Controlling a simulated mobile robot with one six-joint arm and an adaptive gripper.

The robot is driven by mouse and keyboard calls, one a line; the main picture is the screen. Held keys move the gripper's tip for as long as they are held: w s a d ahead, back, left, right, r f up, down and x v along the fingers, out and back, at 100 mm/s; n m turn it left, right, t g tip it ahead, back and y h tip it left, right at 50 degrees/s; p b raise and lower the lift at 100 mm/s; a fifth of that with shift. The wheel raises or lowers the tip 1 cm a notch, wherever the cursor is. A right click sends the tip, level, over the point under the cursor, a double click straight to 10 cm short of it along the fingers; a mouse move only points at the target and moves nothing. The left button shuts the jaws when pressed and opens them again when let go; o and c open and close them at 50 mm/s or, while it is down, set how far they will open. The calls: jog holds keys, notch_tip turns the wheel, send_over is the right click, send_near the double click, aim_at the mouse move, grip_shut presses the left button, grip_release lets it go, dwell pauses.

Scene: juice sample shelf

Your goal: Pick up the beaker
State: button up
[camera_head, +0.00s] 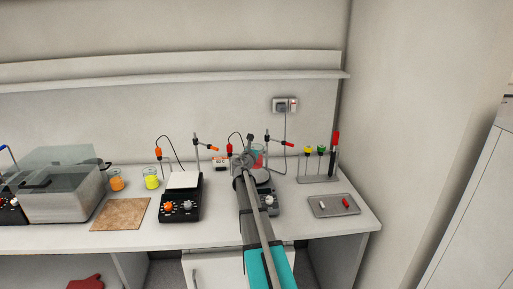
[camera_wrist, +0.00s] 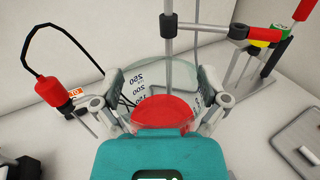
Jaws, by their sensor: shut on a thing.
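The beaker (camera_wrist: 163,110) is clear glass with volume marks and red liquid inside. In the wrist view it sits between the two fingers of my gripper (camera_wrist: 162,86), which is shut on its sides. In the head view my gripper (camera_head: 245,160) is over the right stirrer hotplate (camera_head: 270,202), and part of the beaker (camera_head: 258,154) shows behind it. My arm hides much of the beaker and hotplate, so I cannot tell whether the beaker touches the plate.
A stand with a red clamp (camera_wrist: 268,33) rises close behind the beaker. A red probe (camera_wrist: 52,91) on a black cable is at its left. Beakers with orange (camera_head: 116,181) and yellow (camera_head: 151,179) contents stand left. A grey tray (camera_head: 318,212) lies right.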

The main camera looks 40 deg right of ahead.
jog(key=s+r+p, duration=0.1)
jog(key=a+r+p, duration=0.1)
jog(key=shift+s+r, duration=0.35)
jog(key=s+a+r+p, duration=0.3)
jog(key=s+a, duration=0.2)
jog(key=s, duration=0.2)
jog(key=shift+r+p, duration=0.2)
jog(key=shift+p, duration=0.1)
jog(key=shift+s, duration=0.1)
dwell(0.6)
dwell(0.7)
